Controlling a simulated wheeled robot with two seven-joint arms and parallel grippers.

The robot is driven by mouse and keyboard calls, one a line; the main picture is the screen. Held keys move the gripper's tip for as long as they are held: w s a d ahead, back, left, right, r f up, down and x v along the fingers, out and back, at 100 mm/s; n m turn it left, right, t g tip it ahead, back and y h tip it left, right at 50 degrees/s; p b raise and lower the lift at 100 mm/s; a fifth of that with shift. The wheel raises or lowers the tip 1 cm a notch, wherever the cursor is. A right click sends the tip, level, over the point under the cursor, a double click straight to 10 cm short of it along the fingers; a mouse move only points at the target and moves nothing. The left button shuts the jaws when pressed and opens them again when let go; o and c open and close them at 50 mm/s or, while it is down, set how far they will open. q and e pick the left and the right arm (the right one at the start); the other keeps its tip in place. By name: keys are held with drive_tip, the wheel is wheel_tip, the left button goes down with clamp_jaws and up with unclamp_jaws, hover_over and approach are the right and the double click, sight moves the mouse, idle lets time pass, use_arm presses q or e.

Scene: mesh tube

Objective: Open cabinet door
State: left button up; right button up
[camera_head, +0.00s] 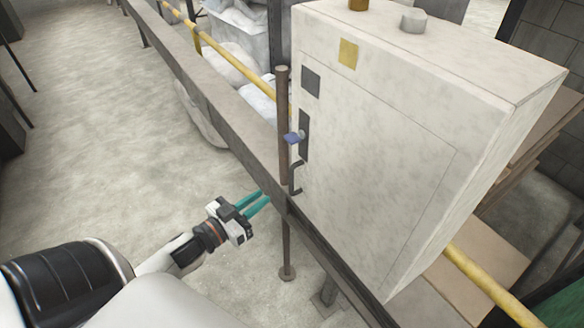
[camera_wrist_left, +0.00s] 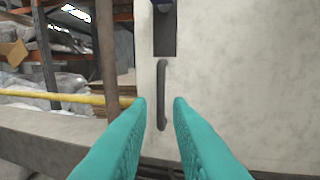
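A white cabinet (camera_head: 378,150) with a closed door stands at the centre right of the head view. A dark vertical door handle (camera_head: 296,178) sits low at the door's left edge, below a dark lock plate (camera_head: 304,136) with a blue knob (camera_head: 292,138). My left gripper (camera_head: 264,201) is left of the handle, its teal fingers apart and empty. In the left wrist view the handle (camera_wrist_left: 162,95) shows between and beyond the open fingertips (camera_wrist_left: 159,102), apart from them as far as I can tell. My right gripper is not in view.
A grey rail (camera_head: 215,100) runs diagonally in front of the cabinet, close to my left gripper. A brown post (camera_head: 283,110) stands just left of the handle. A yellow pipe (camera_head: 235,62) passes behind. Open concrete floor (camera_head: 110,110) lies at left.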

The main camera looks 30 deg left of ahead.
sight(290, 178)
use_arm(q)
drive_tip(key=w, duration=0.3)
drive_tip(key=w+d, duration=0.1)
drive_tip(key=w, duration=0.3)
drive_tip(key=w+d+p, duration=0.1)
drive_tip(key=w, duration=0.3)
drive_tip(key=shift+w+d, duration=0.2)
drive_tip(key=shift+w, duration=0.05)
clamp_jaws()
